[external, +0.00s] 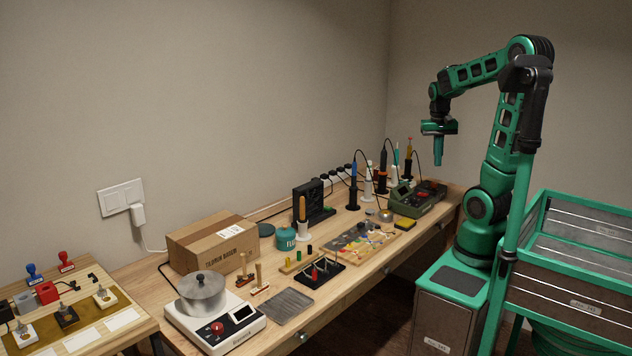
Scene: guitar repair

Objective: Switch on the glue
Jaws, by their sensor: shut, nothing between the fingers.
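A metal pot with a lid and dark knob (201,293) sits on a white heater base (187,325) at the front left of the bench. I cannot read from here whether the pot holds glue. The base has a red knob (217,328) and a small dark display (243,312) on its top; whether it is on cannot be told. My gripper (438,163) is shut and empty, pointing down, high above the bench's far right end. It is far from the heater base and touches nothing.
A cardboard box (213,243) stands behind the pot. A grey ridged plate (286,306) and a black holder with red-tipped tools (316,272) lie right of the base. Soldering irons in stands (353,190) and a green station (417,200) crowd the bench's far end.

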